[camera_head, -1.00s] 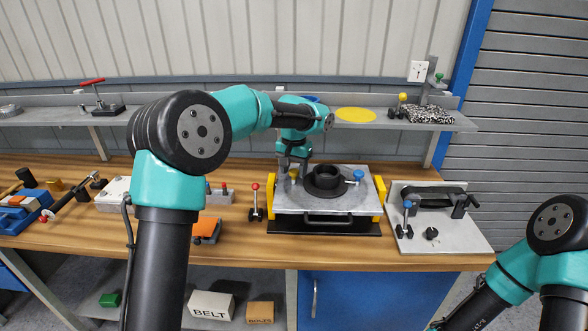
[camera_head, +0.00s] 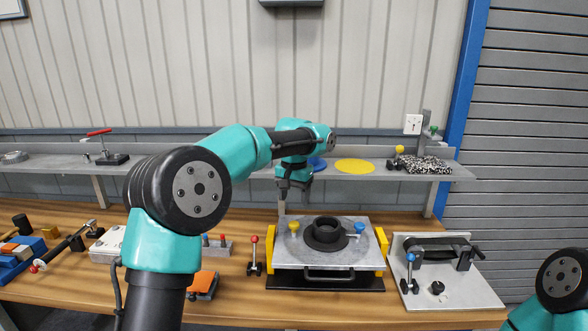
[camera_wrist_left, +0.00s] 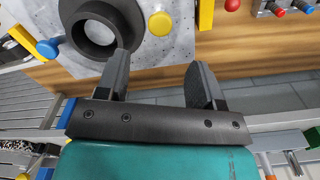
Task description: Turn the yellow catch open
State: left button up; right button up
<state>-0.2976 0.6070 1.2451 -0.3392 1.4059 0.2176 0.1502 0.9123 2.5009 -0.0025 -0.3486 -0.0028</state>
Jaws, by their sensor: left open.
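The yellow catch (camera_head: 294,226) shows as a round yellow knob on the grey plate (camera_head: 290,255), at the upper left of the black ring (camera_head: 326,231). In the left wrist view the yellow catch (camera_wrist_left: 160,23) is a yellow disc beside the black ring (camera_wrist_left: 95,28), apart from my fingers. My left gripper (camera_head: 283,206) points down above and behind the plate's back edge. In the left wrist view my left gripper (camera_wrist_left: 160,72) is open, with nothing between its fingers. A blue-knobbed catch (camera_head: 358,228) sits right of the ring. My right gripper is out of view.
Yellow blocks (camera_head: 382,240) flank the plate, and a handle (camera_head: 326,275) is at its front. A red-knobbed lever (camera_head: 255,255) stands to the left. A belt fixture (camera_head: 445,270) lies to the right. A shelf (camera_head: 232,165) runs behind the bench.

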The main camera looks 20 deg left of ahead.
pick_arm(q)
notch_tip(320, 180, up, 9)
jog(key=shift+f, duration=0.15)
dwell(0.4)
